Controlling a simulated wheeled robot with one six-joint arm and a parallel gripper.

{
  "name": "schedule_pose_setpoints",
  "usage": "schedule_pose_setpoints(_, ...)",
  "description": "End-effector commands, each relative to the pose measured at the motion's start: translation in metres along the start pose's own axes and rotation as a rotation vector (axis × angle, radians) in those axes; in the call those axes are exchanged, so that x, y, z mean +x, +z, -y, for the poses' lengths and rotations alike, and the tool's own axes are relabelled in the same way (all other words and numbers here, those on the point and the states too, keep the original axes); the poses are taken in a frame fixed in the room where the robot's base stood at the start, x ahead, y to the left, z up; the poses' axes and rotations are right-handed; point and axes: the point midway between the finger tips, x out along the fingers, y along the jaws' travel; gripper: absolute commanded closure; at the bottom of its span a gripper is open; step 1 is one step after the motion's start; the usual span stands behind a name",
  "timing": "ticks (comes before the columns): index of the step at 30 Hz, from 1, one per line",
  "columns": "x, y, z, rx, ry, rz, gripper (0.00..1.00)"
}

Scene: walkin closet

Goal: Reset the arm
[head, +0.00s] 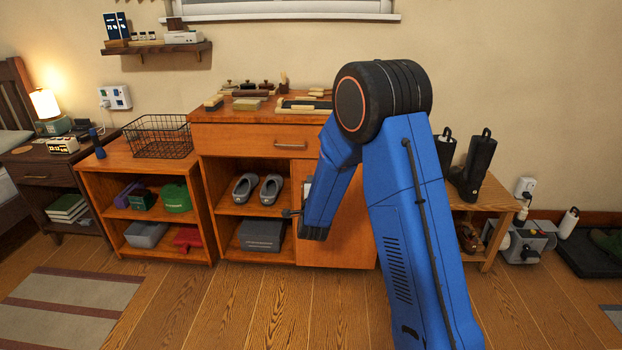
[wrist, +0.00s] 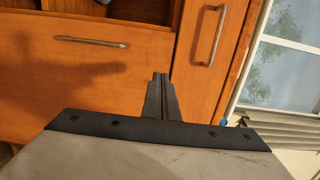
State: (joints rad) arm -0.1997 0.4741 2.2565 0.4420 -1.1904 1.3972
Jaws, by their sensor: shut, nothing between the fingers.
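My blue arm (head: 415,220) rises from the lower right of the head view, bends at a black joint and hangs down in front of the orange-brown wooden cabinet (head: 335,237). My gripper (wrist: 160,78) shows in the wrist view with its two dark fingers together and nothing between them. Behind it are an orange wooden front with a long metal handle (wrist: 92,41) and a narrower panel with another handle (wrist: 212,34). In the head view the gripper is mostly hidden by the forearm. I cannot tell the exact gap between fingertips and cabinet.
A wire basket (head: 160,136) stands on the lower shelf unit (head: 163,166) at left. Grey shoes (head: 270,189) sit in the cabinet's open shelf. Black boots (head: 478,165) stand on a wooden bench (head: 500,212) at right. The wooden floor in front is clear apart from a striped rug (head: 70,307).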

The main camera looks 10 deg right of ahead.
Motion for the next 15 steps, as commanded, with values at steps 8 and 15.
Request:
schedule_pose_setpoints(8,-0.037,0.005,0.0,0.0,0.0,0.001,1.0)
schedule_pose_setpoints(15,-0.048,0.003,0.007,-0.02,0.021,0.011,1.0)
